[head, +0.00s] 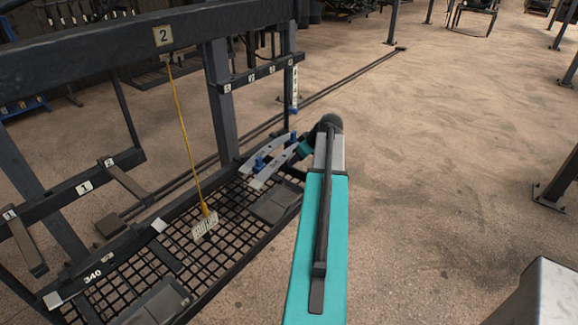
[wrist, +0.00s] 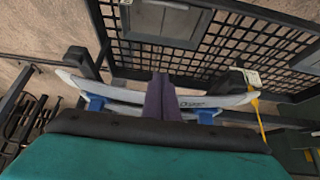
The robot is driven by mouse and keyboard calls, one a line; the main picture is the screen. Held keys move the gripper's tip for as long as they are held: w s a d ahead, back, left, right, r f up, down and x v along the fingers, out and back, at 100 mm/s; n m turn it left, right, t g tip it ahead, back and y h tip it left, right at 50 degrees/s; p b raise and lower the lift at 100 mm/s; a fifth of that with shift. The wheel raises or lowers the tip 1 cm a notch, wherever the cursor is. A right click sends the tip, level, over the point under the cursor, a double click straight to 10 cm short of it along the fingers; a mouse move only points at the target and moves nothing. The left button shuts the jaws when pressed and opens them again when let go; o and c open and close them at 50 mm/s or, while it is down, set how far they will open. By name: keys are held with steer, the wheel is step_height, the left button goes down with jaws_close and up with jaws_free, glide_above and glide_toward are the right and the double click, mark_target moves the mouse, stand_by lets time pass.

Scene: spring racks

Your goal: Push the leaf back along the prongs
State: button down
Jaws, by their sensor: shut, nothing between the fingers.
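The leaf (wrist: 118,94) is a long, slightly curved, pale grey bar with small dark lettering; it spans the middle of the wrist view. In the head view a pale leaf (head: 272,167) lies by the rack's far end, with blue pieces on it. Dark upright pieces, possibly the prongs (wrist: 80,62), stand near its ends in the wrist view. My gripper (wrist: 160,80) is shut and empty, its purple fingers crossing in front of the leaf's middle. I cannot tell whether they touch it.
A black mesh shelf (head: 150,262) with dark plates lies below the leaf. A yellow cord (head: 187,130) with a tag (head: 204,224) hangs from the top beam (head: 100,48). A dark post (head: 220,100) stands left of the leaf. The floor to the right (head: 440,180) is open.

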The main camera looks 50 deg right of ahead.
steer(key=s+b, duration=0.1)
steer(key=s, duration=0.4)
steer(key=shift+s, duration=0.1)
stand_by(0.6)
steer(key=shift+s+f, duration=0.1)
stand_by(0.4)
